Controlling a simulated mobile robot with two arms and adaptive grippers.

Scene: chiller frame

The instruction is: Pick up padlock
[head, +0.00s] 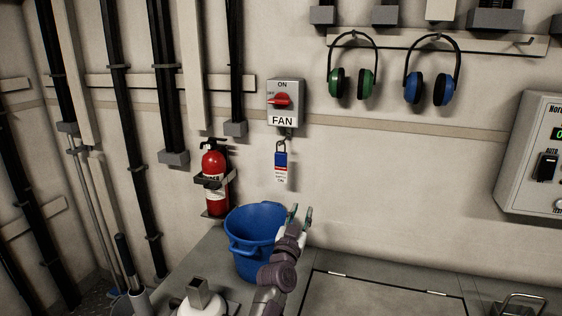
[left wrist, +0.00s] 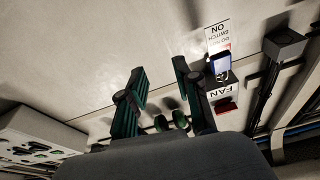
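The blue padlock (head: 281,158) hangs by its shackle under the grey FAN switch box (head: 286,103) on the wall. A white and red tag (head: 281,175) hangs with it. My left gripper (head: 302,210) is below and slightly right of the padlock, fingers apart and empty. In the left wrist view the picture is upside down: the padlock (left wrist: 220,63) and its tag (left wrist: 217,36) show to the right of the open green-padded fingers of my left gripper (left wrist: 160,70), clear of them. My right gripper is not in view.
A blue bucket (head: 255,238) stands on the grey surface, directly left of my left gripper. A red fire extinguisher (head: 215,178) is on the wall behind it. Green earmuffs (head: 352,84) and blue earmuffs (head: 428,89) hang at upper right. The wall right of the padlock is clear.

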